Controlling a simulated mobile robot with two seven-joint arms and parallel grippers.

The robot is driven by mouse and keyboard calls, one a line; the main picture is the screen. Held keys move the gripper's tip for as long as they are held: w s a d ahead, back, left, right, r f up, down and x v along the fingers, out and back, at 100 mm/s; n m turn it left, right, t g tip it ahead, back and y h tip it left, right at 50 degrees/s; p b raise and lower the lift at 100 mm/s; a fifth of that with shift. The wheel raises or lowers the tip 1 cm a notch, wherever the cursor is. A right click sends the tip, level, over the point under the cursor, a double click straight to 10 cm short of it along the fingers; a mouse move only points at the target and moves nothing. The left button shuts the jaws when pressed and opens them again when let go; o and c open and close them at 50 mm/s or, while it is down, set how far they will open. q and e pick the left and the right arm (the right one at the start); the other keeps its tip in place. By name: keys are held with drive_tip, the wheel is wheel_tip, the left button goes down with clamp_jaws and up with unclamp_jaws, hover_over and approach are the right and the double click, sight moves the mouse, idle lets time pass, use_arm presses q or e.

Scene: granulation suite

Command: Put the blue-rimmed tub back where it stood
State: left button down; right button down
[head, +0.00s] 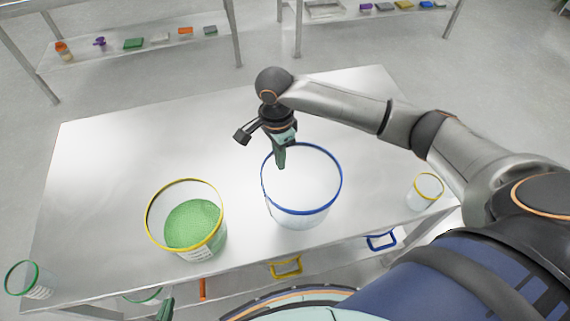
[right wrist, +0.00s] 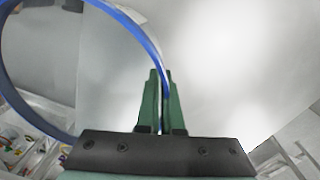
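The blue-rimmed tub (head: 303,212) is a clear, seemingly empty tub at the front middle of the steel table. My right gripper (head: 281,162) reaches down over its far left rim. In the right wrist view the blue rim (right wrist: 136,27) runs between the two green fingers (right wrist: 161,90), which are closed on it. The tub looks upright; I cannot tell whether its base touches the table. Part of my left gripper (head: 166,308) shows at the bottom edge of the head view, below the table front and holding nothing visible; its opening cannot be seen.
A yellow-rimmed tub (head: 157,222) with green granules stands left of it on the table (head: 120,160). A small yellow-rimmed cup (head: 424,200) is at right, a green-rimmed one (head: 38,290) at front left. The back of the table is clear. Shelves (head: 100,48) stand behind.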

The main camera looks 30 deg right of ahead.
drive_tip(key=shift+w+d+f, duration=0.2)
drive_tip(key=shift+d+f, duration=0.1)
drive_tip(key=shift+f, duration=0.65)
drive_tip(key=shift+w+d+f, duration=0.25)
drive_tip(key=shift+d+f, duration=0.1)
drive_tip(key=shift+f, duration=0.6)
drive_tip(key=shift+w+d+f, duration=0.2)
drive_tip(key=shift+d+f, duration=0.1)
drive_tip(key=shift+f, duration=0.65)
drive_tip(key=shift+f, duration=0.1)
drive_tip(key=c, duration=1.1)
unclamp_jaws()
drive_tip(key=r, duration=1.2)
drive_tip(key=shift+w+r, duration=0.15)
drive_tip(key=shift+w, duration=0.1)
